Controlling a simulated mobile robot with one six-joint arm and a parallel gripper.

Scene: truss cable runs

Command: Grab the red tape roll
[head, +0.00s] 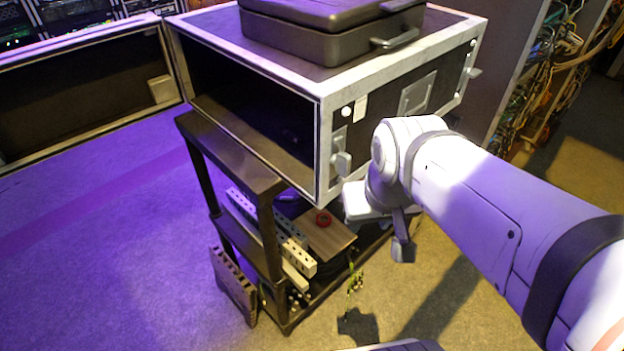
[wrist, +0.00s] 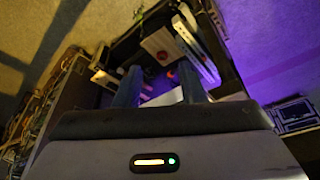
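The red tape roll (head: 324,217) is a small red ring lying on a brown board (head: 327,236) on a shelf of the black cart, below the big case. In the wrist view the red tape roll (wrist: 162,57) shows small and dim, beyond and between the fingertips. My gripper (wrist: 161,76) is open, its two dark fingers apart with nothing between them. In the head view my gripper (head: 403,248) hangs to the right of the cart, apart from the roll. Part of it is hidden behind my arm.
A large open flight case (head: 320,120) sits on the cart (head: 268,190) above the roll, with a black case (head: 330,30) on top. White perforated bars (head: 270,225) lie left of the roll. Cables hang at the cart's right side. Floor to the right is clear.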

